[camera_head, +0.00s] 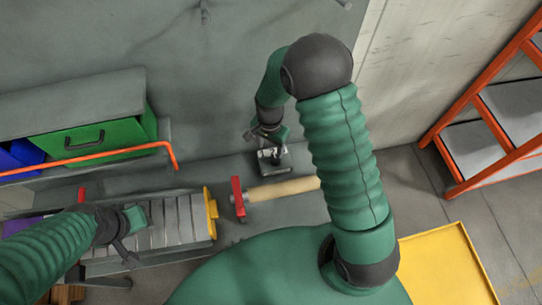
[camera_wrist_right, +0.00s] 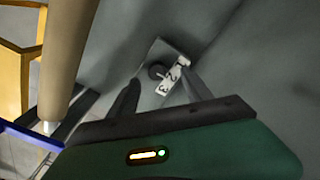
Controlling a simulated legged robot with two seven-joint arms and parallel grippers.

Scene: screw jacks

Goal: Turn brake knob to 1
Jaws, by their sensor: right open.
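The brake knob (camera_wrist_right: 157,70) is a small dark round knob beside a white plate (camera_wrist_right: 172,76) on which I read 2 and 3; a 1 is not readable. In the head view its small unit (camera_head: 273,158) stands on the grey surface by the wall, partly behind my right gripper. My right gripper (camera_head: 264,137) is open above the unit. In the right wrist view the fingers of my right gripper (camera_wrist_right: 160,78) point at the plate, one on each side of the knob, and I cannot tell whether they touch it. My left gripper (camera_head: 128,243) is over the left side, far from the knob.
A green drawer box (camera_head: 95,140) and an orange bar (camera_head: 95,158) are at left. A yellow tray (camera_head: 445,265) and orange-framed shelves (camera_head: 490,130) are at right.

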